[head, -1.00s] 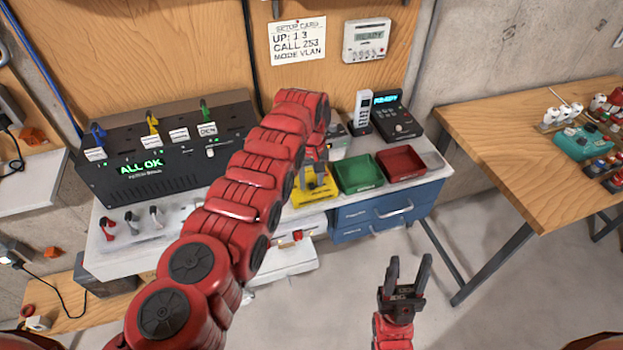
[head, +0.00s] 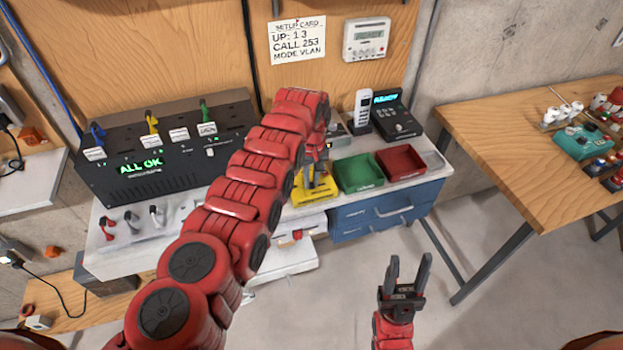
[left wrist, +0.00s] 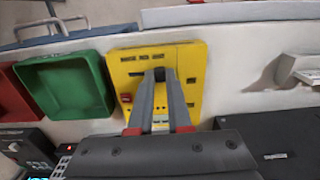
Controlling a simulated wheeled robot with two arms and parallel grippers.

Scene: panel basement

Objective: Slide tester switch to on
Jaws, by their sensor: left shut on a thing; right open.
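The yellow tester (head: 297,199) lies flat on the white bench, left of the green tray. It also shows in the left wrist view (left wrist: 195,62), with dark lettering, a small red part (left wrist: 126,98) and dark slots. My left gripper (head: 311,184) reaches down onto the tester. In the left wrist view its fingers (left wrist: 160,74) come together over the tester's middle, shut on what seems to be the switch, which the fingertips mostly hide. I cannot read the switch's position. My right gripper (head: 409,262) is open and empty, low over the floor, away from the bench.
A green tray (head: 359,187) and a red tray (head: 402,172) stand right of the tester. A black panel reading ALL OK (head: 100,178) is at the left. A handset (head: 362,107) and a READY device (head: 399,130) stand behind. A wooden table (head: 500,140) is at the right.

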